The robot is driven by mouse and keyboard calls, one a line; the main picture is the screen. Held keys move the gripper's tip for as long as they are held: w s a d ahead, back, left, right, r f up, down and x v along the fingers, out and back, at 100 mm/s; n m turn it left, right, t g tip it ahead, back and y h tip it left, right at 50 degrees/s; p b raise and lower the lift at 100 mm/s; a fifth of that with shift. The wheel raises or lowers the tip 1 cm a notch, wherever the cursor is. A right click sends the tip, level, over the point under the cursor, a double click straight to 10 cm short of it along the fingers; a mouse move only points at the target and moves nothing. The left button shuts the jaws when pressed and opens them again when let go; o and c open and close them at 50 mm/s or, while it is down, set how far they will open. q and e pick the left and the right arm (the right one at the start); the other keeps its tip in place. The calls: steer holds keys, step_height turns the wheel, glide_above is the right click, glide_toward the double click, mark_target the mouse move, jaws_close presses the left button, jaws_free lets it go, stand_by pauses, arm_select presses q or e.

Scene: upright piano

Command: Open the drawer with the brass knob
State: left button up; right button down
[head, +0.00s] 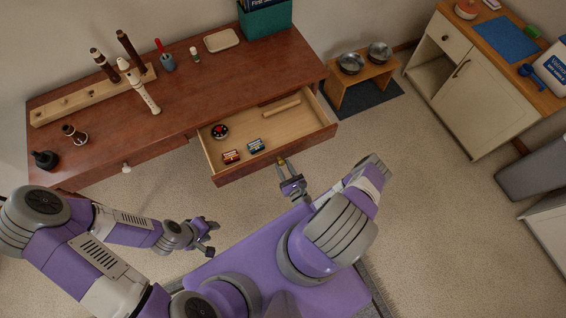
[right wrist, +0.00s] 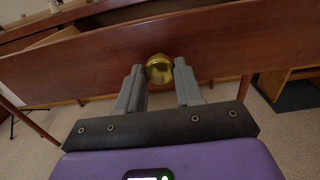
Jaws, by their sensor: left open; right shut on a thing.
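The drawer with the brass knob (head: 277,160) is pulled well out of the red-brown desk (head: 140,120); its inside and contents show in the head view. My right gripper (head: 286,172) is at the drawer's front. In the right wrist view the brass knob (right wrist: 159,68) sits between my right gripper's fingertips (right wrist: 160,75), shut on it, against the drawer front (right wrist: 230,45). My left gripper (head: 210,237) is open and empty, low in front of the desk and away from it.
In the drawer lie a round black-and-red tin (head: 220,131), two small boxes (head: 231,156) (head: 256,145) and a wooden stick (head: 281,107). A second drawer with a white knob (head: 126,168) is shut at the left. Recorders stand on a wooden rack (head: 80,100). Carpet in front is clear.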

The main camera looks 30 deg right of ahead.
steer(key=shift+f, duration=0.1)
steer(key=c, duration=0.7)
jaws_free()
steer(key=shift+c, duration=0.2)
steer(key=s+a, duration=0.1)
steer(key=s, duration=0.6)
steer(key=shift+s, duration=0.25)
